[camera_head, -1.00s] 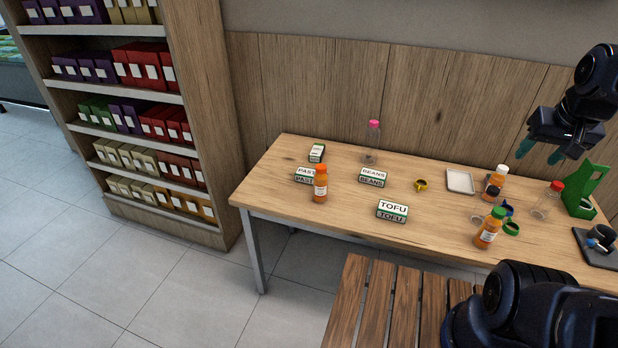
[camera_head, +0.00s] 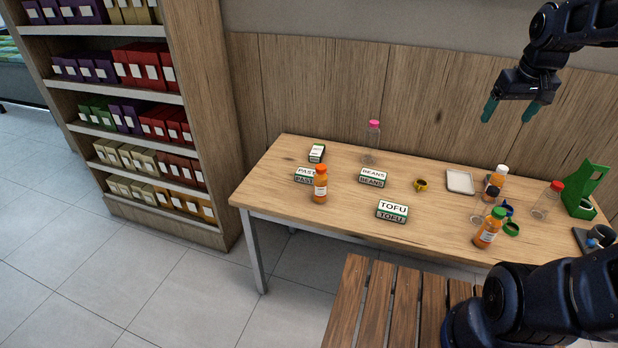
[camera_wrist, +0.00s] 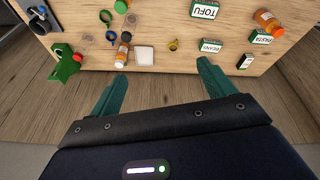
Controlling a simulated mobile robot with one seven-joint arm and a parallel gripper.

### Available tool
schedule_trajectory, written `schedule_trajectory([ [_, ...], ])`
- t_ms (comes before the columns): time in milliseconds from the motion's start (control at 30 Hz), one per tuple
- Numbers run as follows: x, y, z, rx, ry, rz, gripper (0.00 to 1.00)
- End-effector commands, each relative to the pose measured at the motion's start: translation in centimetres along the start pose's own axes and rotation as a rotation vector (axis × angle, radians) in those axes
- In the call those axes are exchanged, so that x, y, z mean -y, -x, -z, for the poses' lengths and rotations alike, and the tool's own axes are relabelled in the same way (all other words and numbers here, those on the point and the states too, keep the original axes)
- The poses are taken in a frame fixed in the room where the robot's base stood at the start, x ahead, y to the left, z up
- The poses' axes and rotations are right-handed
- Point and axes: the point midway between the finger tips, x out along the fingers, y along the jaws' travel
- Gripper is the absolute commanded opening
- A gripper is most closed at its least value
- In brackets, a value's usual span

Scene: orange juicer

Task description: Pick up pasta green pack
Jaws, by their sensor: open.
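The pasta pack (camera_head: 304,175) is a small white and green box lying at the left part of the wooden table. An orange bottle with an orange cap (camera_head: 320,184) stands in front of it and hides part of it. In the wrist view the pasta pack (camera_wrist: 261,37) is near the right end of the table, beside the orange bottle (camera_wrist: 268,20). My gripper (camera_head: 512,112) is open and empty, with green fingers, high above the right back of the table and well apart from the pack. Its spread fingers also show in the wrist view (camera_wrist: 162,82).
A beans pack (camera_head: 373,178), a tofu pack (camera_head: 392,211) and another small pack (camera_head: 316,153) lie near the pasta. A clear pink-capped bottle (camera_head: 373,143) stands behind. A wooden bench (camera_head: 372,305) is in front.

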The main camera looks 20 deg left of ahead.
Motion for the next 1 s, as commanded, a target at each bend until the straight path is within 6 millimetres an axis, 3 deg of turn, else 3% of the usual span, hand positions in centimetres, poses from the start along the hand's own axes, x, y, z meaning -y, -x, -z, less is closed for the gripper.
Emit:
schedule_trajectory([
  [200,2.5,-1.8,6.2,0.042,0.142,0.019,0.82],
  [567,8.4,-6.4,15.3,0.104,0.373,0.049,0.82],
  [1000,19.2,-14.9,23.7,0.174,0.657,0.088,0.82],
])
